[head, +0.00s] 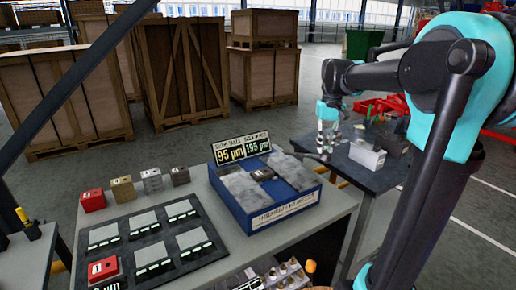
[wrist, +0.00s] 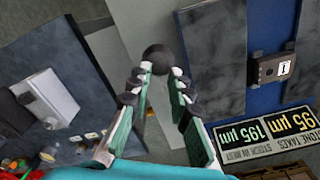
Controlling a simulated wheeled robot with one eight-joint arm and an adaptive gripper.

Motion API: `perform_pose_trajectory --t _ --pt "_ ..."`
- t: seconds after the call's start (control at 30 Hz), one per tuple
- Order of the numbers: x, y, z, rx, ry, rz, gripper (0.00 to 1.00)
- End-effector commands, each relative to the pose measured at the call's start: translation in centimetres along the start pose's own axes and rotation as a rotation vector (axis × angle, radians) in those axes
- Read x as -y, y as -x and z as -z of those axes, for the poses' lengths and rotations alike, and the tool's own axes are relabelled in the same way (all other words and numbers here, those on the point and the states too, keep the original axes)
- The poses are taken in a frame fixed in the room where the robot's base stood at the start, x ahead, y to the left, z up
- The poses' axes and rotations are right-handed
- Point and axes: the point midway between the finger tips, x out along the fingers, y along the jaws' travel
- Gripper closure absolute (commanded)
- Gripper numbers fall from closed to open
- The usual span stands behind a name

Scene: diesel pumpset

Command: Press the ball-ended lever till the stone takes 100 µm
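The ball-ended lever shows in the wrist view as a dark round ball (wrist: 159,57) just beyond my fingertips, in line with the gap between them. My gripper (wrist: 160,76) has its fingers apart. I cannot tell whether they touch the ball. In the head view my gripper (head: 325,148) points down just right of the blue honing machine (head: 283,216); the ball is not clear there.
A black rack (head: 150,243) with grey stones and a red block stands at the left of the bench. Several small blocks (head: 152,180) line its back. A dark table (head: 377,172) with parts stands to the right. Wooden crates (head: 185,70) stand behind.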

Motion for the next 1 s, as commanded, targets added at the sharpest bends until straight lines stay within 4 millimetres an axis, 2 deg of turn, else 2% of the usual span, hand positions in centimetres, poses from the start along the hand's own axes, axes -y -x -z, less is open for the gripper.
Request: perform_pose_trajectory --t 0.43,0.87,1.0 --pt "-0.7 -3.2 -1.3 0.0 -0.001 0.001 0.83" --pt "-0.8 -3.5 -1.5 0.001 -0.001 0.0 0.83" --pt "-0.9 -4.3 -1.6 0.001 -0.001 0.0 0.83"
